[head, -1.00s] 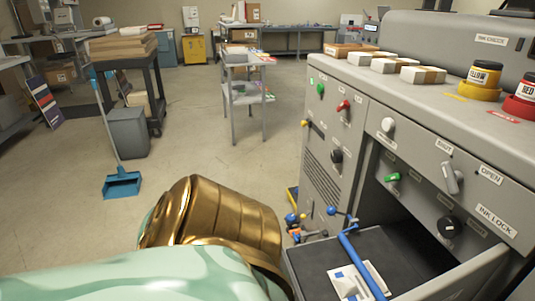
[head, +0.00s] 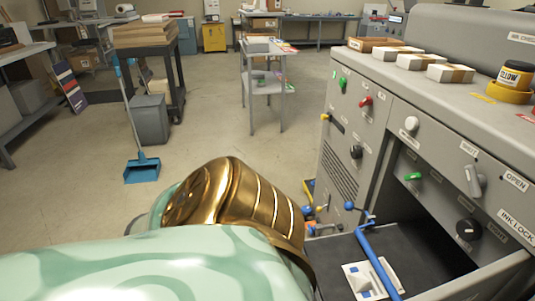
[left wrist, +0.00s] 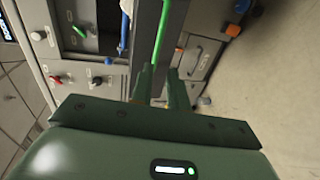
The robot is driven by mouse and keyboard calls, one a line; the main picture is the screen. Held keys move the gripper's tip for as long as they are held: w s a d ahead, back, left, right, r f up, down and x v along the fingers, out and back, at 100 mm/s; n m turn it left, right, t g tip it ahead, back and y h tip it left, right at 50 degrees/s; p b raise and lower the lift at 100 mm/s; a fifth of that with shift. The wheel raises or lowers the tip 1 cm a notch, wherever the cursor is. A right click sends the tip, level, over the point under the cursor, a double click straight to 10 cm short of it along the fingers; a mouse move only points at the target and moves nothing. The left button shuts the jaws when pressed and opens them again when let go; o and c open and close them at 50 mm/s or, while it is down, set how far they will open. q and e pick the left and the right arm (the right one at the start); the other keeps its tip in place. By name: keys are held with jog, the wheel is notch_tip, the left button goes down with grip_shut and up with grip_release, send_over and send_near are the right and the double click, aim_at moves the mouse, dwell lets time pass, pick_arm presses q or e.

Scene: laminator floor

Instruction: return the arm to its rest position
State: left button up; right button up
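My left arm (head: 215,255), pale green with a gold joint (head: 235,200), crosses the bottom of the head view from the left. Its gripper is not visible there. In the left wrist view my left gripper (left wrist: 161,80) shows two dark green fingers with a gap between them. A bright green rod (left wrist: 166,30) appears beyond the fingertips; I cannot tell whether it touches them. The grey machine (left wrist: 95,75) fills the left of that view. My right gripper is in neither view.
The grey machine (head: 345,150) stands at right, with an open dark compartment, a blue bar (head: 378,262) and a white plate (head: 360,280) low in front. A grey bin (head: 152,120), blue dustpan (head: 142,170) and small grey table (head: 265,90) stand beyond. The floor between is clear.

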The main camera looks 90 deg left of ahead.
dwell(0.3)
